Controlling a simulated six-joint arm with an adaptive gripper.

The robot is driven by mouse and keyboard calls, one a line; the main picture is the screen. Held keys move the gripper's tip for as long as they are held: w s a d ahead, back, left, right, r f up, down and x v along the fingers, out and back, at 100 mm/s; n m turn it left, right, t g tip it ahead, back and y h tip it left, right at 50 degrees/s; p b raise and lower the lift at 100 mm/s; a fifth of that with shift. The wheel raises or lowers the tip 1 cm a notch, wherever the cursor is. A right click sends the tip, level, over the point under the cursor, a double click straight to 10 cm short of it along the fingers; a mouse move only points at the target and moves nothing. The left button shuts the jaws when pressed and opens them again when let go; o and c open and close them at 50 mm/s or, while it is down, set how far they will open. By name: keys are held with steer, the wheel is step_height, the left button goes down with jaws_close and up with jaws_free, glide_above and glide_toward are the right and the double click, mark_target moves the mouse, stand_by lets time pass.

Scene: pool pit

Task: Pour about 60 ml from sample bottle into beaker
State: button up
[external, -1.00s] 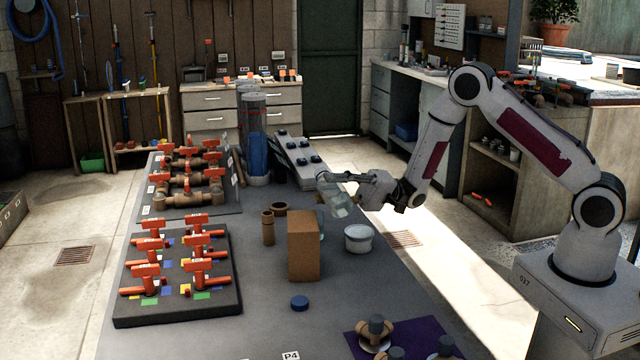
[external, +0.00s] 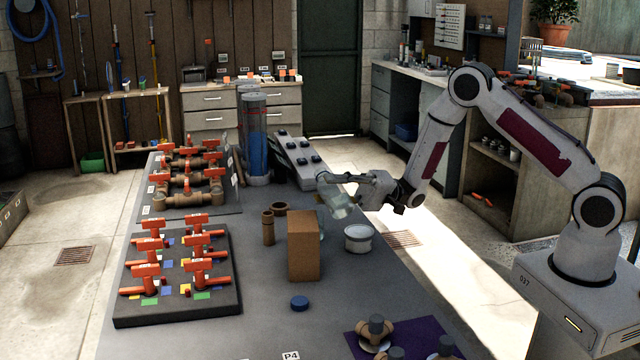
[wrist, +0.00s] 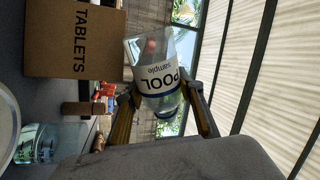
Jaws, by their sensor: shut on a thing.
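My gripper (external: 350,192) is shut on the clear sample bottle (external: 337,207), holding it above the bench, tilted. In the wrist view the bottle (wrist: 158,80) sits between the two fingers (wrist: 160,112), with its white "POOL sample" label showing. The clear glass beaker (wrist: 52,143) stands on the bench in the wrist view, below the bottle's height and apart from it. In the external view only a sliver of the beaker (external: 321,226) shows behind the brown box. I cannot make out any stream or the liquid level.
The brown TABLETS box (external: 303,246) stands close by the beaker and also shows in the wrist view (wrist: 75,38). A white tub (external: 358,238) is to its right. A blue cap (external: 299,302) lies in front. Orange-handled valves (external: 147,270) fill the bench's left side.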

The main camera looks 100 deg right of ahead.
steer(key=shift+f, duration=0.1)
steer(key=shift+d+f+n, duration=0.1)
steer(key=shift+n, duration=0.3)
steer(key=n, duration=0.2)
steer(key=d+r+n+g+y, duration=0.1)
steer(key=n, duration=0.1)
steer(key=shift+w+r+y, duration=0.15)
steer(key=shift+y, duration=0.15)
steer(key=r+n, duration=0.2)
steer(key=shift+d+n+g, duration=0.15)
steer(key=shift+n+g, duration=0.15)
steer(key=shift+a+n+g+y, duration=0.1)
steer(key=shift+a+n+g, duration=0.15)
steer(key=shift+n, duration=0.7)
steer(key=shift+a+n+g+y, duration=0.1)
steer(key=shift+a+n+g, duration=0.15)
steer(key=shift+n, duration=0.65)
steer(key=shift+a+n+g+y, duration=0.1)
steer(key=shift+a+n+g, duration=0.15)
steer(key=shift+n, duration=0.7)
steer(key=shift+a+r+n+g, duration=0.25)
steer(key=shift+r+n, duration=0.35)
steer(key=shift+n, duration=0.3)
